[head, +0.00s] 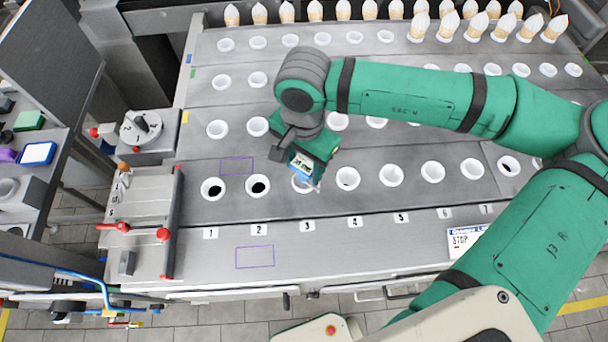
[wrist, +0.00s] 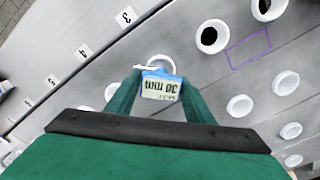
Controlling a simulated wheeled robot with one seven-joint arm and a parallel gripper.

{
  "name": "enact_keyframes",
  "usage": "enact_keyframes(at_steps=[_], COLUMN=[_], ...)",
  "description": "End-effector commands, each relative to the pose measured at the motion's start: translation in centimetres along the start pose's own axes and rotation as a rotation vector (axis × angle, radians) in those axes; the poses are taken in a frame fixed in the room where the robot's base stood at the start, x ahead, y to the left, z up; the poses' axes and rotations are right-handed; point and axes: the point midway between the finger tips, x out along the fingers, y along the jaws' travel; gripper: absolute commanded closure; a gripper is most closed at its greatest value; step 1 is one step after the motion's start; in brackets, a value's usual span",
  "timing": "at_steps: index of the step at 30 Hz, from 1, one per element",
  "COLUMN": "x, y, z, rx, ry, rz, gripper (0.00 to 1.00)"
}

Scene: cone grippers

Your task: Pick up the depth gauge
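The grey sloped machine top holds rows of white-rimmed holes. Holes 1 (head: 212,188) and 2 (head: 257,186) look dark inside. Purple outlines mark bare spots (head: 255,257). Wrapped cones (head: 315,11) line the back. A lever frame with red knobs (head: 163,235) stands at the left.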

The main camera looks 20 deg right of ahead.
Motion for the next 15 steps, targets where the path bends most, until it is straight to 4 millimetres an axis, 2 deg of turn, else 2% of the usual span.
enact_keyframes(at_steps=[1,5,6,15], x=[-0.01,-0.02,-0.03,-0.26], y=[-0.01,-0.01,-0.02,-0.07], z=[0.00,0.00,-0.01,-0.05], rx=[0.000,0.000,0.000,0.000], ry=[0.000,0.000,0.001,0.001], rz=[0.000,0.000,0.000,-0.001], gripper=[0.65,0.97,1.00,1.00])
